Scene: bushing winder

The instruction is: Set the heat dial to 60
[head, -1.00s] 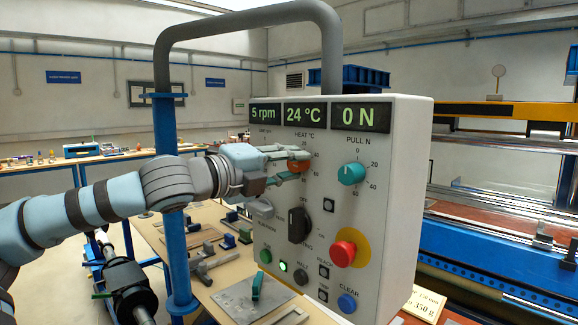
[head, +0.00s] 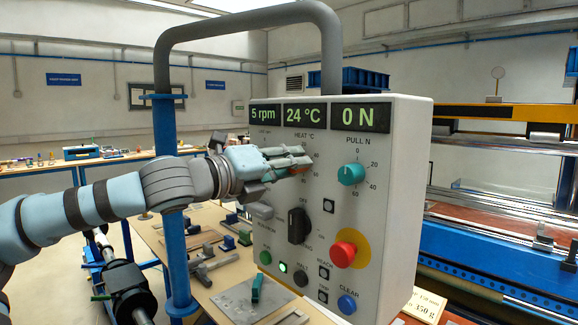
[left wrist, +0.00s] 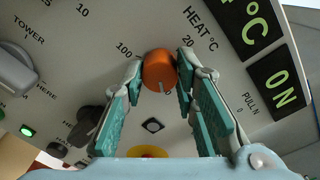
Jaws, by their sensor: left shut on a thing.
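The orange heat dial (left wrist: 160,71) is on the white control panel (head: 390,220), under the HEAT °C label. My left gripper (left wrist: 158,78) is shut on the dial, with one green finger pad on each side of it. In the head view the left gripper (head: 296,165) hides most of the dial. In the left wrist view the marks 20 and 100 show near the dial, and a pale line is on its near edge. The heat display (head: 305,114) reads 24 °C. My right gripper is not in view.
The teal pull dial (head: 351,174) is right of the heat dial. A black rotary switch (head: 299,226) and a red stop button (head: 344,254) on yellow are below.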

